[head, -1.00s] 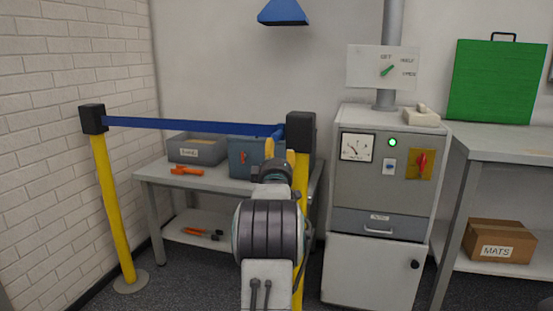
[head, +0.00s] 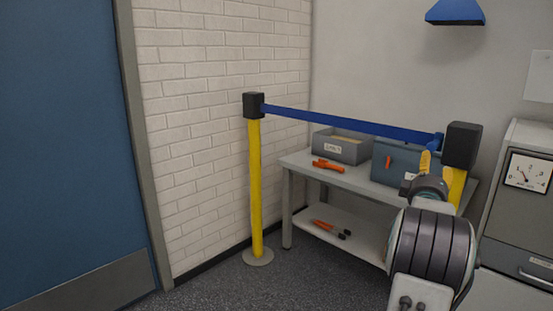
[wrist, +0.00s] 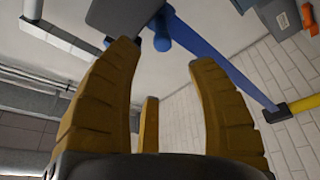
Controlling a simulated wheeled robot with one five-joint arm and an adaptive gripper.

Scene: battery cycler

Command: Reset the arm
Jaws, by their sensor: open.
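My gripper (wrist: 160,62) shows in the wrist view with its yellow fingers spread and nothing between them. In the head view my arm rises at the lower right, and a yellow finger of my gripper (head: 425,162) shows at its top, in front of the blue bin and just left of the right post's black head (head: 463,145). Most of the gripper is hidden behind my own wrist there. In the wrist view the blue belt (wrist: 215,58) runs beyond the fingers; whether they touch anything cannot be told.
The blue belt barrier (head: 345,121) spans from the left yellow post (head: 255,190) to the right post. Behind it a bench (head: 300,160) holds a grey bin (head: 342,146), a blue bin (head: 392,165) and an orange tool (head: 328,165). A blue door (head: 65,140) stands left; floor before it is open.

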